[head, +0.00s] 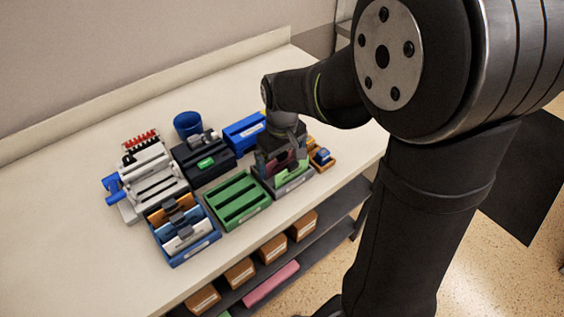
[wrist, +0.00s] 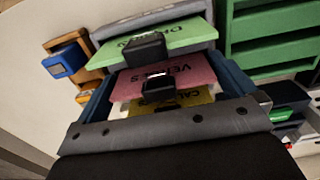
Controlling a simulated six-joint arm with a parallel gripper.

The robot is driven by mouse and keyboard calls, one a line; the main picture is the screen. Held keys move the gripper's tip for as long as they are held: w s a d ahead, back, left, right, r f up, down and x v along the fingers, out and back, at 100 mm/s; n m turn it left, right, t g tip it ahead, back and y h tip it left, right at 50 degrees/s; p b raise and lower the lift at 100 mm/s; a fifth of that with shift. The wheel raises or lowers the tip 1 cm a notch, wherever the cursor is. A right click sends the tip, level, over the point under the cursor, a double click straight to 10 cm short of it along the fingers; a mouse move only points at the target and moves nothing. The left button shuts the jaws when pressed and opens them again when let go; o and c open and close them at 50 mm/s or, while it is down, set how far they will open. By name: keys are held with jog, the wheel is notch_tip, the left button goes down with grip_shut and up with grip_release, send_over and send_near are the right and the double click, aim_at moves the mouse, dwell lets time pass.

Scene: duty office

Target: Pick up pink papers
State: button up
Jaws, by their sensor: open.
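The pink papers (wrist: 165,79) show in the wrist view as a lettered pink card with a black clip at its edge. They stand between a green card (wrist: 180,36) and a yellow card (wrist: 172,103) in a grey tray (head: 291,187). In the head view the pink papers (head: 284,168) are partly hidden by my gripper (head: 281,158). My gripper is open above the tray. In the wrist view its two fingers (wrist: 164,72) stand to the left and right of the pink card. I cannot tell whether they touch it.
A green slotted tray (head: 240,201) stands just left of the grey tray. A small orange tray (head: 323,163) sits close on the right.

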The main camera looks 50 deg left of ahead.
jog(key=c, duration=0.6)
notch_tip(320, 180, up, 10)
jog(key=s+a+r, duration=0.1)
jog(key=s+a, duration=1.3)
jog(key=a, duration=0.1)
jog(key=shift+s+f, duration=0.15)
jog(key=shift+f, duration=4.05)
